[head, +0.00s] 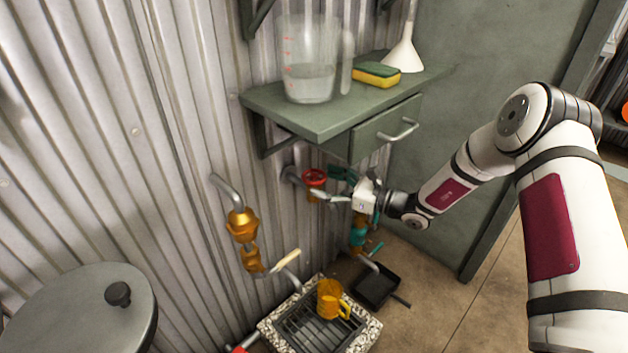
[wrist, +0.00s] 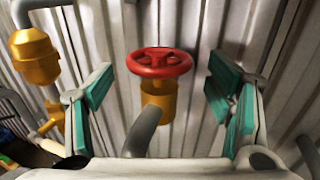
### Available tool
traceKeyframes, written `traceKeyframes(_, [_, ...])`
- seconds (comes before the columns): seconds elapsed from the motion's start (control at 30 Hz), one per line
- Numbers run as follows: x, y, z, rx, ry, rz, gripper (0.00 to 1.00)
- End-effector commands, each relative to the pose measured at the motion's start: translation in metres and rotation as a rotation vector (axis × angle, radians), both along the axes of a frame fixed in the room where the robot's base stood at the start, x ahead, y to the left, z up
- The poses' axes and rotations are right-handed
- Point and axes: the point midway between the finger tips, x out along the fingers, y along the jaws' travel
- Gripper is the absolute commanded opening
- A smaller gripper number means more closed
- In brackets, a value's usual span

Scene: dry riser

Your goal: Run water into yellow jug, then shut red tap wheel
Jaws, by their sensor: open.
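The red tap wheel (head: 314,178) sits on a brass tap body on the corrugated wall, under the shelf. In the wrist view the wheel (wrist: 160,62) lies between my two teal finger pads, with a gap on each side. My gripper (head: 340,187) is open beside the wheel and not closed on it. The yellow jug (head: 331,299) stands upright on the grate of a stone-edged basin (head: 367,338), below the taps. No water stream shows, and I cannot tell the jug's level. A grey pipe (wrist: 145,130) shows below the wheel.
A brass valve (head: 243,225) with a pale lever is left of the wheel. A teal valve (head: 358,237) is close behind my gripper, above a dark pan (head: 376,286). The green shelf (head: 325,118) overhangs, holding a measuring pitcher (head: 310,65), sponge (head: 376,75) and funnel (head: 404,55).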

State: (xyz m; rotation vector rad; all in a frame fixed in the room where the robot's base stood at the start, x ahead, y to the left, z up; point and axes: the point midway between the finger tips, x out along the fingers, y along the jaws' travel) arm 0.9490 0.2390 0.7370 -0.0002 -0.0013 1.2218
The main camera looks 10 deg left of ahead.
Motion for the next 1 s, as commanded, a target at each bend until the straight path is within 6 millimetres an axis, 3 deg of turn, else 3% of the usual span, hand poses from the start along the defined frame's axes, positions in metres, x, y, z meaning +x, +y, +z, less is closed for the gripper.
traceKeyframes(0.23, [0.01,0.03,-0.001,-0.001,0.001,0.002,0.74])
traceKeyframes(0.63, [0.013,0.036,0.0,-0.001,0.001,0.0,0.74])
traceKeyframes(0.87, [0.013,0.036,0.0,-0.001,0.001,0.001,0.25])
traceKeyframes(1.0, [0.013,0.036,0.0,-0.001,0.001,0.001,0.25])
